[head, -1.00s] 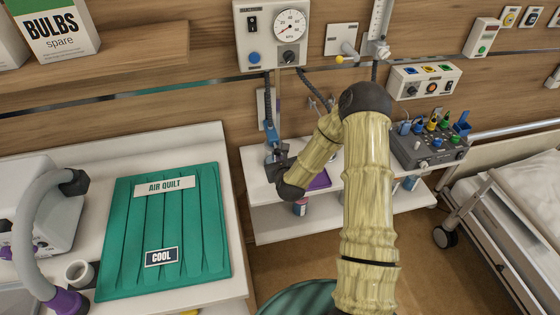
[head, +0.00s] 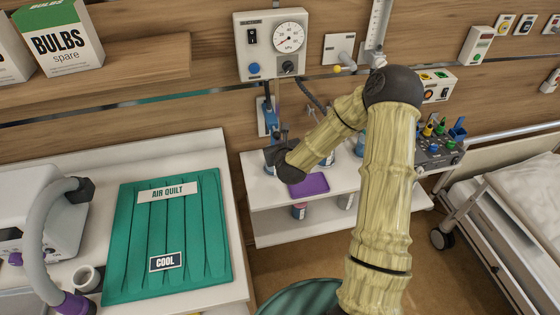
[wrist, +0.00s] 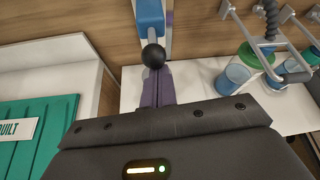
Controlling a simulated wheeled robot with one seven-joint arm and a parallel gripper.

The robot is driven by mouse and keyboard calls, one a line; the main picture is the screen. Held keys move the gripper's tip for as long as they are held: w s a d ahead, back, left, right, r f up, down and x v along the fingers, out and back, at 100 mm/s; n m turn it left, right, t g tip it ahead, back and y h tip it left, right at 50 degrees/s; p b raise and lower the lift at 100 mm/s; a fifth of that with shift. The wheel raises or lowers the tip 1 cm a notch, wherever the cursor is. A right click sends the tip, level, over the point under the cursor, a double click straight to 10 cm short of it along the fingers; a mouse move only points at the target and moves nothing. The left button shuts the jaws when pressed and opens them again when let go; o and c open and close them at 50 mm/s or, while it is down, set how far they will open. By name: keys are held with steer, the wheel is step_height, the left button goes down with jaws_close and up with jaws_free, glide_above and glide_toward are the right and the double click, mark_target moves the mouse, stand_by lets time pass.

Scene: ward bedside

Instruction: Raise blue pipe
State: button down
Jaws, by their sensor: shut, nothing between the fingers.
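The blue pipe (head: 271,119) looks like a blue lever on a pale plate on the wall, below the gauge box. In the wrist view the blue pipe (wrist: 149,14) is at the top, with a black ball at its lower end. My gripper (head: 273,146) is just below it in the head view. In the wrist view the purple fingers of my gripper (wrist: 157,88) are together and empty, pointing up at the ball. The ball overlaps their tips in the picture; I cannot tell whether they touch. My dark gripper body hides what lies behind it.
A gauge box (head: 272,45) hangs above. A white shelf (head: 262,190) with a purple pad (head: 308,185) and several containers is below. The air quilt (head: 168,240) lies on the left table. A bed (head: 515,195) stands right. Hoses hang close to the blue pipe.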

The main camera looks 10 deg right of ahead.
step_height(320, 180, down, 4)
steer(key=d+f+b, duration=0.1)
steer(key=b, duration=0.3)
steer(key=b+v, duration=0.1)
steer(key=v, duration=1)
steer(key=shift+w+r+b, duration=0.2)
steer(key=shift+r+b, duration=0.2)
steer(key=shift+a, duration=0.1)
